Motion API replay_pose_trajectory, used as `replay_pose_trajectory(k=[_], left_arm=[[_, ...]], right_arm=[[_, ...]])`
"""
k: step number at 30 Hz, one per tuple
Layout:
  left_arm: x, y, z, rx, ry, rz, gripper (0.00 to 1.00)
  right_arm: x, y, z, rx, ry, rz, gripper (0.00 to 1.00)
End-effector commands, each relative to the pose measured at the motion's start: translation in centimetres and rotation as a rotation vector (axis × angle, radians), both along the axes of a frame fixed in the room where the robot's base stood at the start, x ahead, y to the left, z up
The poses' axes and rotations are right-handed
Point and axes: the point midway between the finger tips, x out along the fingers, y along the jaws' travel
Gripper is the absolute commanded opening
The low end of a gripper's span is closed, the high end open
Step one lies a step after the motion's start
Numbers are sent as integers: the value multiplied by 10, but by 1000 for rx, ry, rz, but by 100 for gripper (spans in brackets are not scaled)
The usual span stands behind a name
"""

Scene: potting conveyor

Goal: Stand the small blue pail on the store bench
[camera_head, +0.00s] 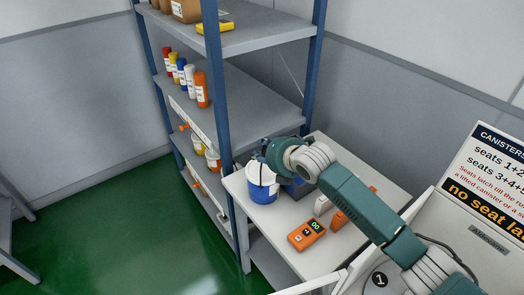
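My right arm reaches in from the lower right. Its gripper (264,156) is at the top of the pail, over its rim. The wrist and the dark fingers overlap there, so I cannot tell whether they are shut on the pail or its handle. My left gripper is out of view.
An orange meter (306,234) lies on the bench, with a dark blue-grey item (297,188) behind the pail. A shelf rack (250,100) holding bottles and small tubs stands at the left. A sign (490,165) and white canister station are at the right.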

Motion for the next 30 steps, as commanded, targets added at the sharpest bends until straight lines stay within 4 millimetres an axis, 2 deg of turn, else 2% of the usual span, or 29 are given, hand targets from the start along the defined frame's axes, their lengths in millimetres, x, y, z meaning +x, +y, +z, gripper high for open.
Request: replay_pose_trajectory(k=[10, 14, 30], left_arm=[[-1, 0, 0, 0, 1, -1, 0], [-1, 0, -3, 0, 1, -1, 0], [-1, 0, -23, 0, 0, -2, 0]], right_arm=[[0, 0, 2, 1, -1, 0, 38], [-7, -5, 6, 1, -1, 0, 38], [-77, -46, 57, 0, -2, 0, 38]])
